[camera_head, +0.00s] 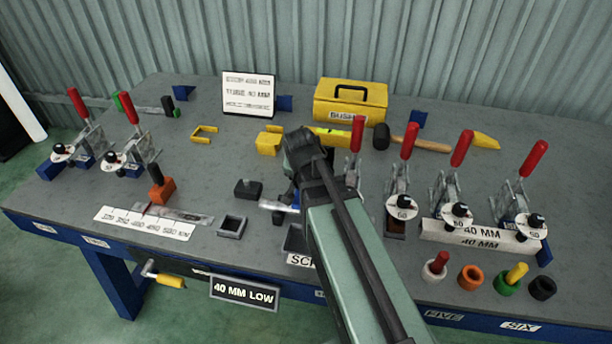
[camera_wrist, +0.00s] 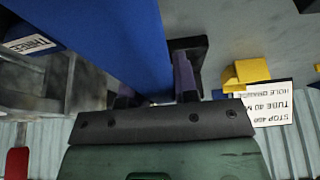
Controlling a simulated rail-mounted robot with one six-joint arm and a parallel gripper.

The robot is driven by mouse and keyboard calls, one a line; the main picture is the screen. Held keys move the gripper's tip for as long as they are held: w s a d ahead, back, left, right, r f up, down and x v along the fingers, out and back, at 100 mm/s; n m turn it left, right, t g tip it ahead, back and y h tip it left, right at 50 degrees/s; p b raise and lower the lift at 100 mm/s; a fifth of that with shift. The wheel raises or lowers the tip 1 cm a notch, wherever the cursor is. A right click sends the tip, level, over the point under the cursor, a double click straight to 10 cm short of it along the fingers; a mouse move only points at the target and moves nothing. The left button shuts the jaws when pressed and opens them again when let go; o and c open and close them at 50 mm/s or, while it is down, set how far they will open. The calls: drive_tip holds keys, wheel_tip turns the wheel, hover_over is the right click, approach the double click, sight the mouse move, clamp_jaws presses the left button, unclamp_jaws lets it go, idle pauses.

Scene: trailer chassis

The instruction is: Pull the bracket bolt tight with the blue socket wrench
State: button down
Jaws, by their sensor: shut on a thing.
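My gripper (camera_wrist: 155,88) is shut on a long blue bar, which I take to be the handle of the blue socket wrench (camera_wrist: 115,40). It runs from between the fingers toward the upper left of the wrist view. In the head view my gripper (camera_head: 292,196) is low over the middle of the bench, mostly hidden by my own arm. A silver piece (camera_head: 276,206) shows just left of it, perhaps the wrench's head. I cannot make out the bracket bolt, or whether the socket is on it.
Red-handled toggle clamps (camera_head: 408,170) stand right of my arm, and more (camera_head: 134,140) stand at the left. A black block (camera_head: 248,189) and a square grey holder (camera_head: 232,226) lie close left of the gripper. A yellow toolbox (camera_head: 350,102) and a mallet (camera_head: 415,141) are behind.

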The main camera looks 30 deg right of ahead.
drive_tip(key=shift+f+b, duration=0.3)
drive_tip(key=shift+f, duration=0.05)
idle(0.4)
drive_tip(key=c, duration=1.4)
unclamp_jaws()
clamp_jaws()
